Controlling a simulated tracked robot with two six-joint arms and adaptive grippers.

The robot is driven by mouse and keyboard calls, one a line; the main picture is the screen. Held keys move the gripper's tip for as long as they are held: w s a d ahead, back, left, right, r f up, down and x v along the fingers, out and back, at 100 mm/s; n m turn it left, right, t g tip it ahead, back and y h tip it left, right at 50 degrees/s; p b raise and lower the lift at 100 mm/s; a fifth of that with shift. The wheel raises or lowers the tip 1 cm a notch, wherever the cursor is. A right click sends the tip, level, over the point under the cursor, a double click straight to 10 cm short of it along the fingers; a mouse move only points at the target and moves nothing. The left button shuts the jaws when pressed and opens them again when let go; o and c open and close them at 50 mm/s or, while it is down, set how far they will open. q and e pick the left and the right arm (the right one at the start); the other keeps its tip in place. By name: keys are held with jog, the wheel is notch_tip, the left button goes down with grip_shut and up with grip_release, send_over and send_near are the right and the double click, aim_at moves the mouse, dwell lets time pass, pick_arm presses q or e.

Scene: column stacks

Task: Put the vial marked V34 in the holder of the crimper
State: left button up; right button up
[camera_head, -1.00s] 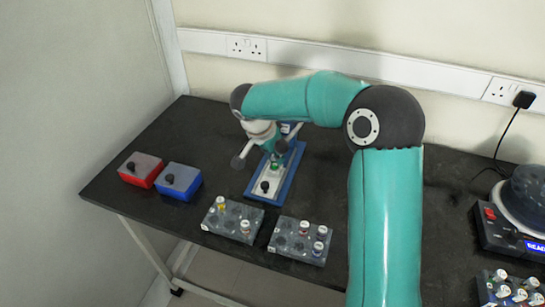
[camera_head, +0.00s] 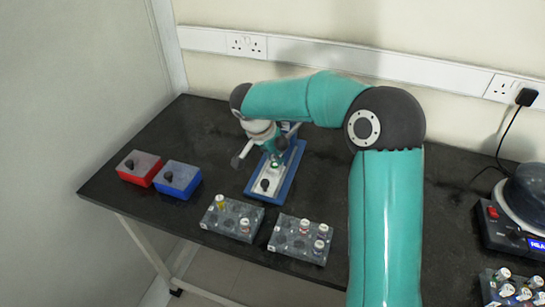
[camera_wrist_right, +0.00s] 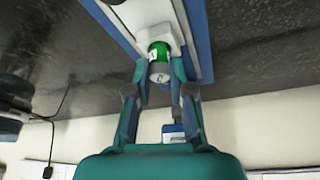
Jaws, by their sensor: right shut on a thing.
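The crimper (camera_head: 288,184) has a blue base with a pale plate and stands in the middle of the table. My right gripper (camera_head: 275,162) is over its pale plate. In the right wrist view my right gripper (camera_wrist_right: 160,75) is shut on a small vial (camera_wrist_right: 159,50) with a green band and a grey cap. The vial is at a white block on the crimper (camera_wrist_right: 205,45); I cannot tell whether it is fully seated there. The mark on the vial is too small to read. My left gripper is out of view.
Two grey racks with several vials stand in front, a left one (camera_head: 232,227) and a right one (camera_head: 296,252). A red box (camera_head: 139,178) and a blue box (camera_head: 178,190) are at the left. A device with a display (camera_head: 500,235) and another vial group (camera_head: 504,293) are at the right.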

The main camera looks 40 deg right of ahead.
jog(key=shift+f, duration=0.15)
jog(key=o, duration=0.9)
jog(key=o, duration=0.3)
jog(key=shift+w, duration=0.1)
jog(key=shift+r+p, duration=1.5)
jog(key=shift+r, duration=1.55)
